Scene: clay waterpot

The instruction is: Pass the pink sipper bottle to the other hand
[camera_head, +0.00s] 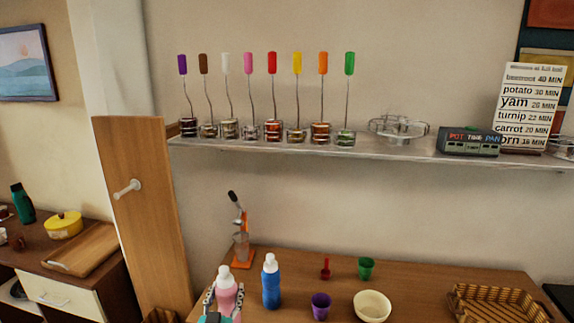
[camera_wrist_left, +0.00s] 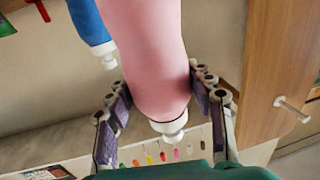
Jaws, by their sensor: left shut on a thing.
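The pink sipper bottle (camera_head: 226,295) has a white cap and stands upright at the bottom of the head view. My left gripper (camera_head: 223,303) is around it, with a finger on each side. In the left wrist view the pink bottle (camera_wrist_left: 152,60) fills the middle, its white cap towards the lower edge. The pads of my left gripper (camera_wrist_left: 160,108) flank the bottle there and are shut on it. The bottle's base is out of view. My right gripper is in neither view.
A blue bottle (camera_head: 271,284) with a white cap stands just right of the pink one. A purple cup (camera_head: 320,306), a cream bowl (camera_head: 372,306), a green cup (camera_head: 366,268) and an orange juicer (camera_head: 242,258) are on the table (camera_head: 435,279). A wicker tray (camera_head: 500,303) lies at right.

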